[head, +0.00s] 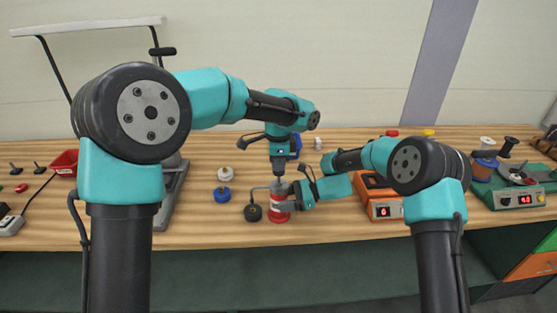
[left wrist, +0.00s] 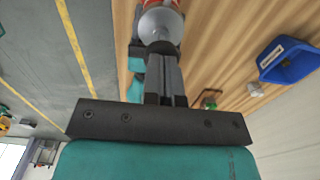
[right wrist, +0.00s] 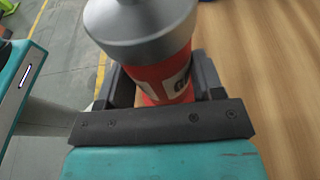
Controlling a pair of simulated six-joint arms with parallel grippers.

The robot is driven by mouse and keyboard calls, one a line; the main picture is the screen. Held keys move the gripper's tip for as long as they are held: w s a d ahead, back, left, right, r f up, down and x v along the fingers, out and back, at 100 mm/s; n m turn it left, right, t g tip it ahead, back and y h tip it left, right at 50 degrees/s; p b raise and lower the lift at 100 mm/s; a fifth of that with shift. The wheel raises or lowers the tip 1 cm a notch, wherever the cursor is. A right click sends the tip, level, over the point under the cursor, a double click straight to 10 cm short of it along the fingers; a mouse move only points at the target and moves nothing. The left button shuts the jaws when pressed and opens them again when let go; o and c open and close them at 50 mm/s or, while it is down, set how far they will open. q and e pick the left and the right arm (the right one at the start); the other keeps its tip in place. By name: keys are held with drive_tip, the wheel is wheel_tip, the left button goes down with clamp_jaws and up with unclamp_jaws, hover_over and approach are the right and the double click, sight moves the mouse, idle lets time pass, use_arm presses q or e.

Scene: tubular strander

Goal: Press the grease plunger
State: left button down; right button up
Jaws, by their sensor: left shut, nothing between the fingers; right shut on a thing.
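The grease dispenser is a red can (head: 279,207) with a white label and a grey metal top, upright on the wooden table. It also shows in the right wrist view (right wrist: 165,75), where its grey top (right wrist: 140,22) is close to the camera. My right gripper (head: 292,204) is shut around the can's red body from the right. My left gripper (head: 278,173) points straight down above the can, shut and empty. In the left wrist view its fingertips (left wrist: 160,48) meet at the round grey top (left wrist: 160,24); I cannot tell whether they touch it.
A black round piece (head: 253,212) stands just left of the can. An orange device (head: 381,198) stands to the right. A blue bin (head: 296,144) is behind my left gripper.

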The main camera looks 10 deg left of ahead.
use_arm(q)
drive_tip(key=shift+f, duration=1.55)
wheel_tip(320, 180, up, 14)
drive_tip(key=shift+r, duration=0.25)
drive_tip(key=shift+r, duration=0.1)
wheel_tip(320, 180, up, 2)
drive_tip(key=shift+w+r, duration=0.1)
drive_tip(key=shift+r, duration=0.15)
